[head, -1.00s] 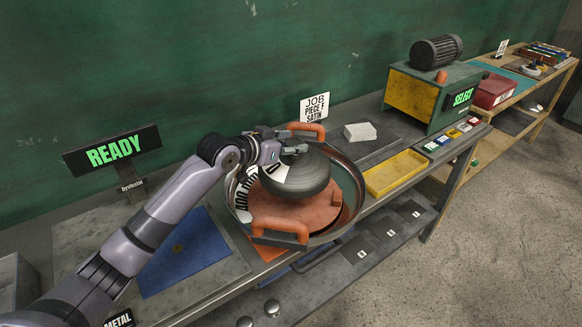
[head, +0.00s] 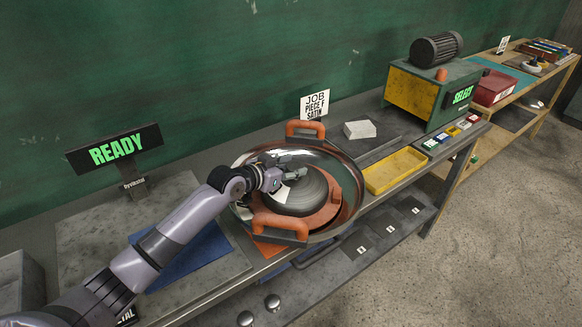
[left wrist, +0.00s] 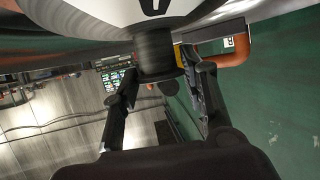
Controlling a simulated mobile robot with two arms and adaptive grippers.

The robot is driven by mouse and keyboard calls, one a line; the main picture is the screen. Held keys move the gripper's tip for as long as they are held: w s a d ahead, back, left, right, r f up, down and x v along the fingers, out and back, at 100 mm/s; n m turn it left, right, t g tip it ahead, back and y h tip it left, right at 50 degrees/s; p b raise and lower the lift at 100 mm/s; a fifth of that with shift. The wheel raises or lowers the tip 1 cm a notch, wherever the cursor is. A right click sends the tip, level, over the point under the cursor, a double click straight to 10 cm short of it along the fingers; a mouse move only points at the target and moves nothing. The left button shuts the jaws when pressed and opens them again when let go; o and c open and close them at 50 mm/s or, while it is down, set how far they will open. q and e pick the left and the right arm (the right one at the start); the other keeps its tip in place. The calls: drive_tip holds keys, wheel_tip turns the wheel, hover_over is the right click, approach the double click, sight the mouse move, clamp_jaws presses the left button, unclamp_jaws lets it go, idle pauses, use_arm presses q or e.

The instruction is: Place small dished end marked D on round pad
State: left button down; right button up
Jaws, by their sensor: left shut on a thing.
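The letter is not readable in the head view. My right gripper is not in view.
The metal ring (head: 356,170) has orange handles at back and front. A yellow tray (head: 395,171), a pale block (head: 359,129) and a yellow-sided machine (head: 415,92) stand to the right. A blue mat (head: 190,257) lies left. A READY sign (head: 115,150) stands behind the arm.

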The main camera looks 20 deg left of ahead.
use_arm(q)
drive_tip(key=shift+r, duration=0.2)
drive_tip(key=c, duration=1.3)
unclamp_jaws()
drive_tip(key=shift+f, duration=0.2)
drive_tip(key=shift+o, duration=1.2)
drive_tip(key=shift+s, duration=0.1)
drive_tip(key=shift+o, duration=0.5)
drive_tip(key=b+v, duration=0.2)
drive_tip(key=v, duration=1)
